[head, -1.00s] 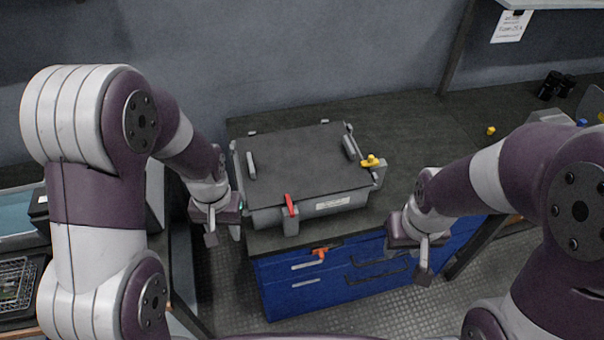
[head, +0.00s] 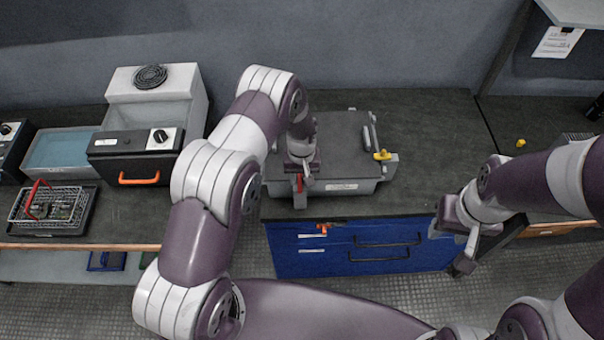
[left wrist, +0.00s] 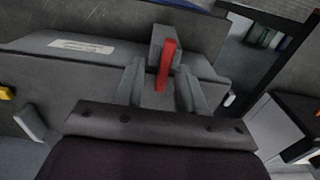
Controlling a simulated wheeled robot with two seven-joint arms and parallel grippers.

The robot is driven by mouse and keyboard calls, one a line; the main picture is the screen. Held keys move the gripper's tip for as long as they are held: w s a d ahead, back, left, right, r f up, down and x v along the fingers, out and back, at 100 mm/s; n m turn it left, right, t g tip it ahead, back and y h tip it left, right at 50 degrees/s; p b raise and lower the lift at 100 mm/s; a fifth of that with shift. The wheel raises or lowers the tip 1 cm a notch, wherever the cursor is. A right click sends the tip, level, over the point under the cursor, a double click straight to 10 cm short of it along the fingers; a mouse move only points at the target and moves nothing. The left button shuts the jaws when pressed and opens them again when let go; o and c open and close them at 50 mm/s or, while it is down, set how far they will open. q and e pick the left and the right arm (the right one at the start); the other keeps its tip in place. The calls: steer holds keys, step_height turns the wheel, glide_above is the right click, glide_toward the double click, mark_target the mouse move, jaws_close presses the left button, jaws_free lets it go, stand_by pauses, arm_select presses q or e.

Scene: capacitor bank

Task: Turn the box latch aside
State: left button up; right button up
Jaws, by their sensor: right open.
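The grey box (head: 345,140) sits on the dark counter with its lid down. Its red latch (left wrist: 168,62) stands on a grey block at the box's front in the left wrist view. In the head view only a sliver of the latch (head: 299,183) shows under my left arm. My left gripper (left wrist: 160,92) is open, with its two fingers apart on either side of the latch's line. I cannot tell whether they touch it. A yellow knob (head: 382,155) sits on a bracket at the box's right side. My right gripper (head: 462,245) is open and empty, right of the blue drawers.
Blue drawers (head: 350,262) with an orange clip (head: 327,227) are below the counter. To the left stand a grey tank unit (head: 150,105), a case with an orange handle (head: 139,180) and a wire basket (head: 50,204). The counter right of the box (head: 435,140) is clear.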

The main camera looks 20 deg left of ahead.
arm_select(q)
steer(key=shift+s+a+f, duration=0.1)
steer(key=shift+a+f, duration=0.3)
steer(key=shift+a, duration=0.05)
steer(key=shift+d, duration=0.1)
arm_select(e)
steer(key=shift+a+r, duration=0.15)
steer(key=shift+a, duration=0.25)
arm_select(q)
steer(key=shift+d, duration=0.1)
steer(key=c, duration=0.4)
jaws_close()
